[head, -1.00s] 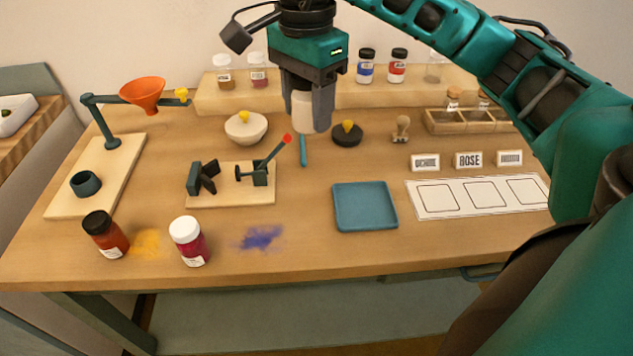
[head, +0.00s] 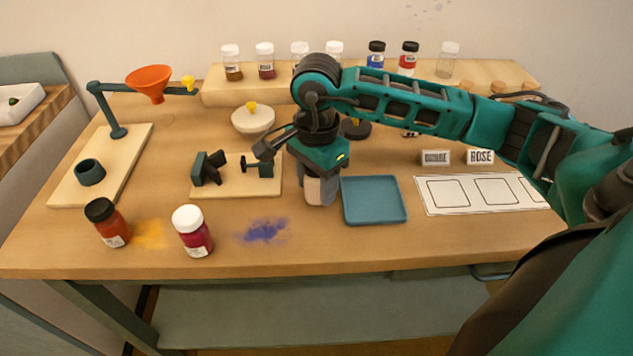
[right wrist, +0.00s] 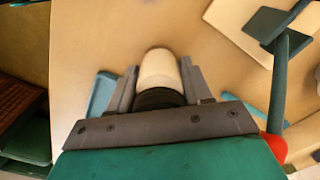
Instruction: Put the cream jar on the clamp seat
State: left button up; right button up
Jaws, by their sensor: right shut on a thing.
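The cream jar (right wrist: 159,70) is a pale cylinder with a black lid, gripped between the fingers of my right gripper (head: 320,194). My right gripper is shut on it, pointing down just right of the clamp board and left of the blue tray. The fingers hide much of the jar in the head view. Whether it touches the table cannot be told. The clamp seat (head: 207,168) is the dark V-shaped block on the clamp board (head: 225,188), and it looks empty. The clamp screw (head: 258,166) faces it. My left gripper is not in view.
The blue tray (head: 375,221) lies close to the right of my gripper. A white-lidded magenta jar (head: 192,231) and a black-lidded orange jar (head: 107,223) stand at the front left. A bowl (head: 253,124) sits behind the clamp board.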

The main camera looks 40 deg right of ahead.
jog(key=shift+f, duration=0.1)
jog(key=shift+f, duration=0.15)
jog(key=o, duration=1.1)
